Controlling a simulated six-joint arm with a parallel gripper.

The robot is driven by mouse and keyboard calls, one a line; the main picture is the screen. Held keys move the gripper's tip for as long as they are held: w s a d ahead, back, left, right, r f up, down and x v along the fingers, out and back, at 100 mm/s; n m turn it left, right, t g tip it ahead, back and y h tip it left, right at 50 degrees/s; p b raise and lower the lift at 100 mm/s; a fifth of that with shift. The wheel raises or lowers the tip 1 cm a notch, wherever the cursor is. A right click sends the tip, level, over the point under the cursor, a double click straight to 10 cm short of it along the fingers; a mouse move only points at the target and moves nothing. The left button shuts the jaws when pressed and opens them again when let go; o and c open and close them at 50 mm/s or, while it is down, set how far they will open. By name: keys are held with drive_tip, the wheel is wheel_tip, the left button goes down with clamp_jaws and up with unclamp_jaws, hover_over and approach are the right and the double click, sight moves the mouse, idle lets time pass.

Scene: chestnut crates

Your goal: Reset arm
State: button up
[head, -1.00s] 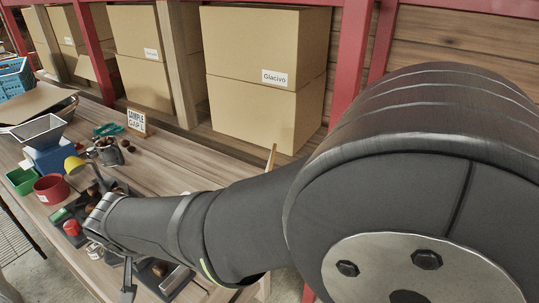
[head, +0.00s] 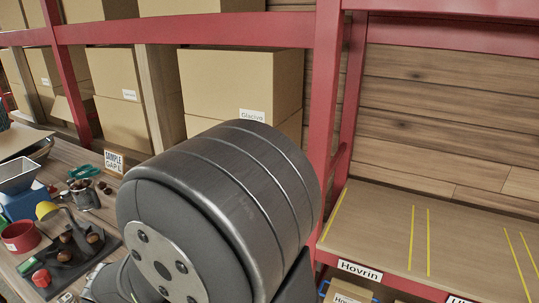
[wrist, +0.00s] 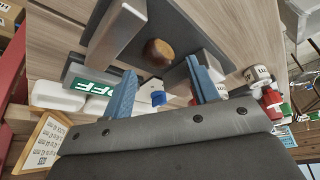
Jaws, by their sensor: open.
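My gripper (wrist: 163,84) shows in the wrist view with its two blue fingers spread wide and nothing between them. A brown chestnut (wrist: 158,52) lies beyond the fingertips on a dark tray (wrist: 181,76), apart from them. In the head view, my own arm covers the middle, and my gripper is hidden. Chestnuts (head: 93,238) also lie on a dark mat at the left of the table.
A red pot (head: 20,237), a metal cup (head: 84,196) and a yellow scoop (head: 46,210) crowd the table's left side. Cardboard boxes (head: 240,80) stand behind, by a red rack post (head: 325,110). A shelf with yellow lines (head: 385,222) at right is bare.

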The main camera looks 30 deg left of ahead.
drive_tip(key=shift+r, duration=0.6)
drive_tip(key=shift+f, duration=0.15)
